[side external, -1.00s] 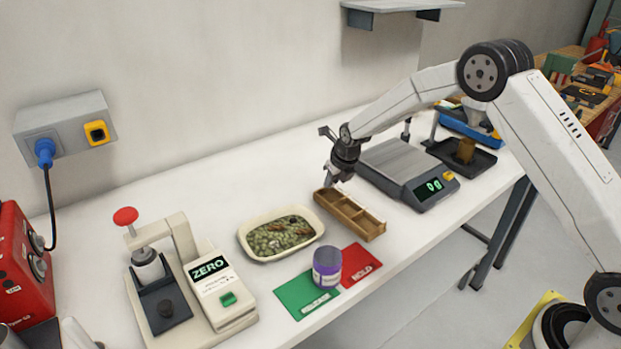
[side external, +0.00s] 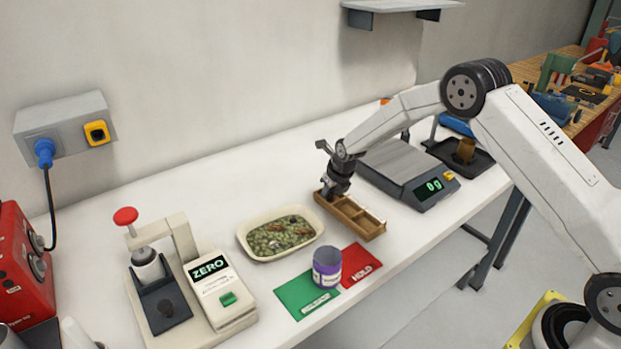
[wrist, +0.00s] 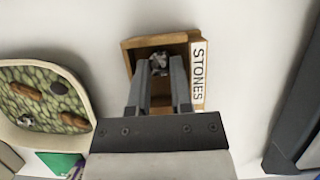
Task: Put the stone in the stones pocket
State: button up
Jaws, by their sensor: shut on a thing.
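A small grey stone (wrist: 158,62) is between the fingertips of my gripper (wrist: 157,68), which is shut on it. The wooden divided box (side external: 368,226) stands on the white table, and its side label in the wrist view reads STONES (wrist: 198,76). In the side view my gripper (side external: 330,192) points down at the box's far left end compartment. In the wrist view the stone shows within the outline of the compartment beside the label. I cannot tell whether it touches the floor. The fingers hide the rest of the box.
A cream tray (side external: 246,247) of green pieces with several brown bits stands left of the box. A purple-banded jar (side external: 327,268) stands in front, by green and red cards. A scale (side external: 405,170) reading 0 g stands close on the right.

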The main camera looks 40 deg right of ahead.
jog(key=shift+f, duration=0.15)
jog(key=o, duration=0.5)
jog(key=shift+r, duration=0.2)
jog(key=shift+v, duration=6.05)
jog(key=s+a+n, duration=0.1)
jog(key=s+n, duration=0.8)
jog(key=n, duration=0.3)
jog(key=s+a+n+g, duration=0.1)
jog(key=s+n, duration=0.8)
jog(key=n, duration=0.3)
jog(key=s+a+n+g, duration=0.1)
jog(key=s+n, duration=0.9)
jog(key=n, duration=0.1)
jog(key=shift+a+r+n, duration=0.1)
jog(key=shift+a+n, duration=0.05)
jog(key=shift+n, duration=0.25)
